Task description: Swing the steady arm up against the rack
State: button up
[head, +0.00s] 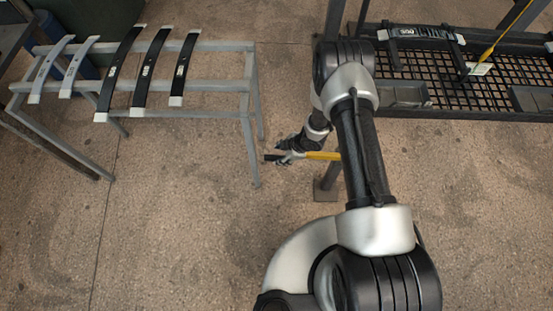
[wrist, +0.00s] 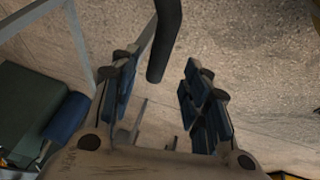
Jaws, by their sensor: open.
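A yellow bar with a black end, which looks like the steady arm (head: 322,155), sticks out level to the left from behind my arm in the head view. Its far end is hidden by my arm. My gripper (head: 288,157) is at its black end. In the wrist view a dark rounded bar end (wrist: 165,40) reaches down between the two fingers of my gripper (wrist: 160,92). The fingers are open, with a gap on each side of the bar. The dark mesh rack (head: 510,72) stands at the upper right, with a black leaf spring (head: 420,32) on it.
A grey frame rack (head: 215,86) at the left holds several light and black leaf springs (head: 148,66). A second yellow rod (head: 505,35) with a white tag leans at the dark rack. A blue bin (head: 60,40) stands behind the grey rack.

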aim_at(276, 157)
jog(key=b+x, duration=0.1)
jog(key=x, duration=0.4)
jog(key=shift+w+a+f+b, duration=0.1)
jog(key=shift+a+f+b, duration=0.05)
jog(key=shift+f+b, duration=0.2)
jog(key=shift+c, duration=0.4)
grip_shut()
jog(key=shift+r, duration=0.1)
